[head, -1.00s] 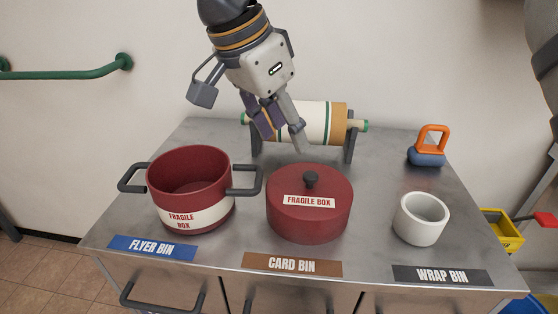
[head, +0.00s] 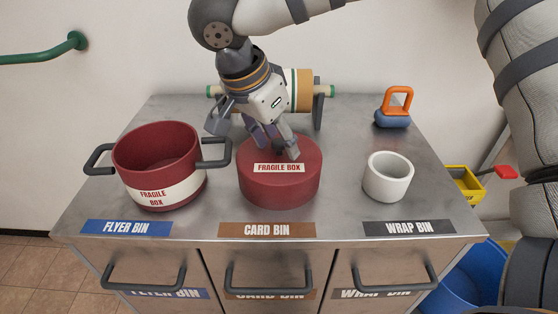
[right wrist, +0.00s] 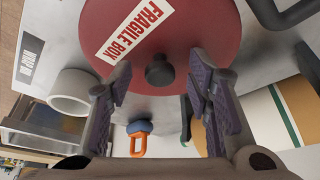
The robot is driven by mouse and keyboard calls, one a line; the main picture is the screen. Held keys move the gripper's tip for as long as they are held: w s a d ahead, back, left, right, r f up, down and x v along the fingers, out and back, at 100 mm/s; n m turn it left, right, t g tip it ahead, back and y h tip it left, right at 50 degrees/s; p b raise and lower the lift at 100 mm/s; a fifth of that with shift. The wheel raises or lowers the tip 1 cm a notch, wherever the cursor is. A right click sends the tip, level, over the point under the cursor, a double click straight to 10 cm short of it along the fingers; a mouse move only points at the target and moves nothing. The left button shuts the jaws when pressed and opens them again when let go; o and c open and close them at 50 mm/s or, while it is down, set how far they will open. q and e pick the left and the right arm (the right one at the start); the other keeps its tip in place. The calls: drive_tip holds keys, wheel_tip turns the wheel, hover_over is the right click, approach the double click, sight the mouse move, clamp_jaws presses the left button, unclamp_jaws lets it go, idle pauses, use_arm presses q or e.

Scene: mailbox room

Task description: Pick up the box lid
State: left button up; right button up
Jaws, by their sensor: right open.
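The box lid (head: 279,184) is a round dark red lid with a "FRAGILE BOX" label, on the counter behind the card bin label. The right wrist view shows the lid (right wrist: 160,30) with its dark knob (right wrist: 159,71) between and beyond my open fingers. My right gripper (head: 277,150) is open at the lid's top, around the knob's place; its fingers largely hide the knob in the head view. In the right wrist view my right gripper (right wrist: 163,90) holds nothing. The open red box (head: 158,163) stands to the left, with two dark handles and a "FRAGILE BOX" band. My left gripper is not in view.
A white cup (head: 388,178) stands to the right of the lid. A blue and orange stamp-like object (head: 394,110) is at the back right. A paper roll on a stand (head: 303,91) is behind my gripper. Three labelled drawers (head: 268,275) are in front.

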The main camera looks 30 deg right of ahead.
clamp_jaws()
